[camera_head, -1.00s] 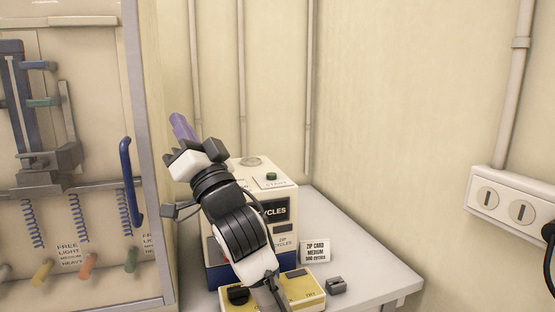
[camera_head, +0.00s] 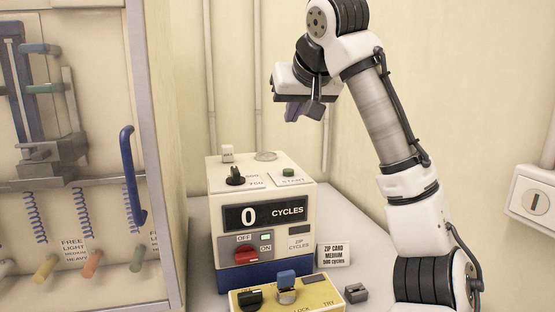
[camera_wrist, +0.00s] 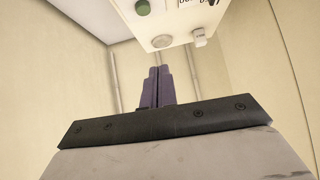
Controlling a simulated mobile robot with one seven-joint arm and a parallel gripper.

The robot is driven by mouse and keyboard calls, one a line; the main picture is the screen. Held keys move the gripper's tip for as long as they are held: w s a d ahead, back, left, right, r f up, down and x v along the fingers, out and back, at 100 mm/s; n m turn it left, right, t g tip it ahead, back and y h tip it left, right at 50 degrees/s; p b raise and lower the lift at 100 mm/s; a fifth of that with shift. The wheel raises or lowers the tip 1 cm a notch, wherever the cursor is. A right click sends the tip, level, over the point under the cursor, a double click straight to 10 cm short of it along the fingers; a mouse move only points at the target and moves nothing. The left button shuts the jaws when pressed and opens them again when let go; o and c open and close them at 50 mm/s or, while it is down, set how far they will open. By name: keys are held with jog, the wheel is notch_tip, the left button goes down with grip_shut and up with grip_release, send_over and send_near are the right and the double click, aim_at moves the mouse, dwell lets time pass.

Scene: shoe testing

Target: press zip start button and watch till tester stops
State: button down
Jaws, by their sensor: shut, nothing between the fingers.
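The zip tester (camera_head: 263,218) is a cream box with a blue base on the bench. Its display (camera_head: 267,215) reads 0 CYCLES. The green START button (camera_head: 288,172) is on its top right and also shows in the wrist view (camera_wrist: 143,8). A black knob (camera_head: 235,176) is on top at the left, and a red switch (camera_head: 246,255) sits below the display near OFF and ON. My gripper (camera_head: 293,113) is above the tester, apart from it, with its purple fingers pointing down. The fingers are shut together and empty in the wrist view (camera_wrist: 158,72).
A yellow box (camera_head: 318,298) marked LOCK and TRY stands in front of the tester. A card (camera_head: 334,255) reads ZIP CARD MEDIUM 500 cycles, beside a small grey block (camera_head: 356,293). A glass-like cabinet with a blue handle (camera_head: 130,175) stands left.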

jog(key=shift+s+d+r+g+h, duration=0.3)
jog(key=shift+s+d+g, duration=0.2)
jog(key=shift+s+d, duration=0.3)
jog(key=shift+a, duration=0.1)
jog(key=p, duration=0.1)
send_over(290, 173)
notch_tip(290, 173, down, 8)
jog(key=shift+r, duration=0.25)
notch_tip(290, 173, down, 3)
jog(key=shift+s+r+p, duration=0.1)
jog(key=shift+r+p, duration=0.05)
jog(key=shift+p, duration=0.15)
jog(key=shift+f, duration=0.65)
jog(key=shift+f, duration=0.1)
